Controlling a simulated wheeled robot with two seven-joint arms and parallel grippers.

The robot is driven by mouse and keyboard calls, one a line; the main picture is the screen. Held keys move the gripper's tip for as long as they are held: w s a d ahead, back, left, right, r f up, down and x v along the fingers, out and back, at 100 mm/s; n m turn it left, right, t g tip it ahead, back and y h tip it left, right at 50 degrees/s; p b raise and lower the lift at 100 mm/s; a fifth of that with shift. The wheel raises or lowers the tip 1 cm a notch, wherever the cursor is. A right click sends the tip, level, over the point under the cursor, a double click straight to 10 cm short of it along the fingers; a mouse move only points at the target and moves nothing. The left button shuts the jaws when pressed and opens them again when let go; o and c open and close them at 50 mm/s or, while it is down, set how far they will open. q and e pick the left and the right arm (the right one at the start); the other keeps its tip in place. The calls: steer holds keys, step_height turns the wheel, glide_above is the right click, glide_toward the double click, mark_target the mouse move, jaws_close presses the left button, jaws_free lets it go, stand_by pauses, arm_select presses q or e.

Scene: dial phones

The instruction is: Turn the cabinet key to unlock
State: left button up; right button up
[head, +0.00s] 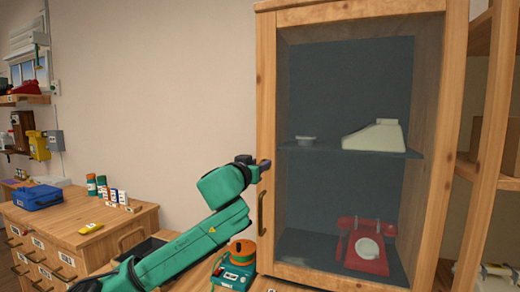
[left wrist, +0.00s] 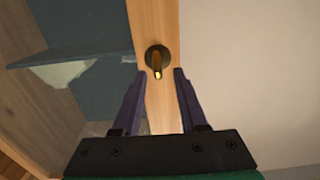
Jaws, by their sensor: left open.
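The wooden display cabinet (head: 265,110) with a glass front stands at the centre right in the head view. In the left wrist view its door frame (left wrist: 160,105) carries a brass key (left wrist: 157,67) in a dark round lock. My left gripper (head: 266,163) is at the cabinet's left door frame in the head view, and the key is hidden there. In the left wrist view the left gripper's (left wrist: 160,72) purple fingers are open, one on each side just below the key, apart from it. My right gripper is not in view.
Inside the cabinet are a red dial phone (head: 367,250) and a cream phone (head: 375,136) on a shelf. A door handle (head: 261,213) sits below my gripper. A teal and orange device (head: 235,264) stands beside the cabinet. A drawer unit (head: 60,225) is at left.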

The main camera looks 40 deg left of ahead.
arm_select(q)
steer(key=shift+w, duration=0.25)
steer(key=shift+f, duration=0.1)
jaws_close()
